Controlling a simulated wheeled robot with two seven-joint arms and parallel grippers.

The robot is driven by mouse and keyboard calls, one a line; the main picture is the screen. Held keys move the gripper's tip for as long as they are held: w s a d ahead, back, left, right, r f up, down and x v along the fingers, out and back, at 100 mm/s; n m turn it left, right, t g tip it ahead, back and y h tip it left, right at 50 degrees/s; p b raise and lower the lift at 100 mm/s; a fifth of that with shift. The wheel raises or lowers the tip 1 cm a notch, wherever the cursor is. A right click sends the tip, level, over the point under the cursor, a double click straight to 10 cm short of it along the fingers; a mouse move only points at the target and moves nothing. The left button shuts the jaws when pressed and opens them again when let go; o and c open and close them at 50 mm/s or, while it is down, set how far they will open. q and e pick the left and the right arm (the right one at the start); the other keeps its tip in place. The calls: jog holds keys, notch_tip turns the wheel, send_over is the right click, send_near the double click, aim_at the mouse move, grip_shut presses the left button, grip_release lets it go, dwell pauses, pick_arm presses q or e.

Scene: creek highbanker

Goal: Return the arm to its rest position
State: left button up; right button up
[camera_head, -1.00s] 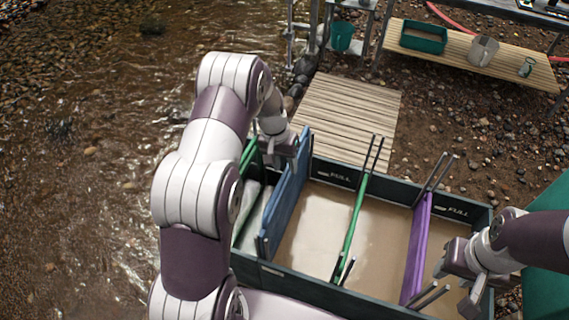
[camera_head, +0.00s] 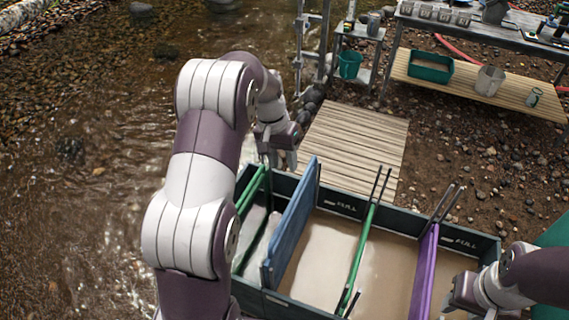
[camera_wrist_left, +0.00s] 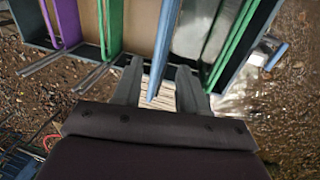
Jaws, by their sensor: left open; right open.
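My left arm spans the left of the head view. Its gripper (camera_head: 282,163) is open, near the far end of the dark box (camera_head: 345,206) and the blue divider (camera_head: 294,222). In the left wrist view two grey fingers (camera_wrist_left: 160,90) stand apart, and the blue divider (camera_wrist_left: 165,45) shows between them; I cannot tell the exact gap. My right gripper (camera_head: 455,300) is open and low at the right, by the box's right end; its tips are partly hidden.
The box also holds green dividers (camera_head: 362,245) and a purple divider (camera_head: 424,272) in muddy water. A slatted wooden platform (camera_head: 355,140) lies behind it. A bench shelf (camera_head: 465,82) holds a green tub (camera_head: 430,67). Creek water (camera_head: 80,200) fills the left.

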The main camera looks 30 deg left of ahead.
pick_arm(q)
jog(key=s+d+r+p, duration=0.1)
jog(key=s+d, duration=0.2)
jog(key=s, duration=0.3)
jog(key=s+d+r+y+p, duration=0.1)
jog(key=s+d+r, duration=0.1)
jog(key=s, duration=0.5)
jog(key=s+d+r+t+y+p, duration=0.1)
jog(key=s+d, duration=0.2)
jog(key=s, duration=0.3)
jog(key=shift+s+d+r+m+p, duration=0.25)
jog(key=shift+d+r+m+p, duration=0.1)
jog(key=shift+m+p, duration=0.05)
jog(key=shift+s, duration=0.1)
